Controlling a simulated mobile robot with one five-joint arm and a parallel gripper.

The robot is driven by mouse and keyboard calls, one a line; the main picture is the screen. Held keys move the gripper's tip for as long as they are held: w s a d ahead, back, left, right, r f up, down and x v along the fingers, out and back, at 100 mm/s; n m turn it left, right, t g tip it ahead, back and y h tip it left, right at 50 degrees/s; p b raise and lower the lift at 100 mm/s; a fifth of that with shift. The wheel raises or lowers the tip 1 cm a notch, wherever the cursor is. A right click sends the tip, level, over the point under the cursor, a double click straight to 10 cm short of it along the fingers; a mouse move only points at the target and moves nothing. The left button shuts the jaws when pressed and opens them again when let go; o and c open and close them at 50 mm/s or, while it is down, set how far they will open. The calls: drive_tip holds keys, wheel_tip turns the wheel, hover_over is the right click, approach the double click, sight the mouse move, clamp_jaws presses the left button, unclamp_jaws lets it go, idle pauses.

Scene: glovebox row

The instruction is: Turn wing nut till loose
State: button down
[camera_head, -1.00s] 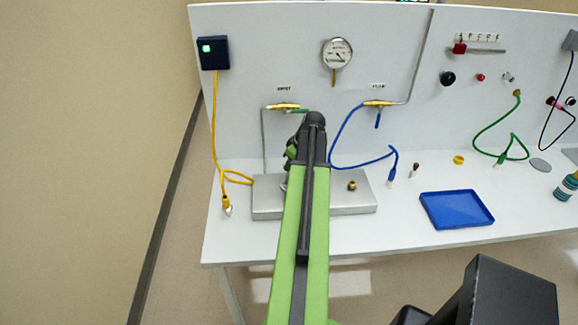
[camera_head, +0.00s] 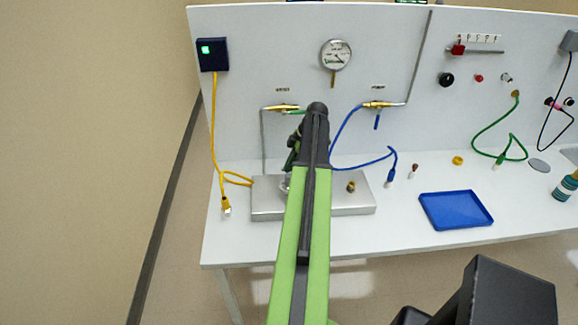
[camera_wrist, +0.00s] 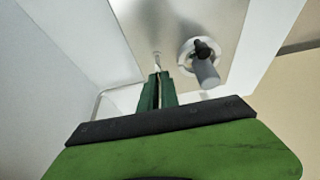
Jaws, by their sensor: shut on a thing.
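My gripper (camera_wrist: 159,90) shows in the wrist view with two dark green fingers close together. Their tips meet a small pale metal piece (camera_wrist: 157,65), which looks like the wing nut and is mostly hidden between them. It stands by a flat metal plate (camera_wrist: 150,28). The metal block (camera_head: 350,209) there lies on the white bench, partly behind my arm.
A grey cylinder with a black top (camera_wrist: 204,68) stands close right of my fingers in the wrist view. In the head view, a brass fitting (camera_head: 351,187) sits on the block. A blue tray (camera_head: 455,210) and blue hose (camera_head: 345,133) are to the right, a yellow cable (camera_head: 215,120) left.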

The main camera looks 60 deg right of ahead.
drive_tip(key=shift+s, duration=0.15)
idle(0.3)
drive_tip(key=c, duration=1.6)
unclamp_jaws()
drive_tip(key=shift+s, duration=0.1)
drive_tip(key=p+v, duration=1.6)
drive_tip(key=v, duration=0.1)
drive_tip(key=shift+r, duration=0.2)
drive_tip(key=shift+d, duration=0.1)
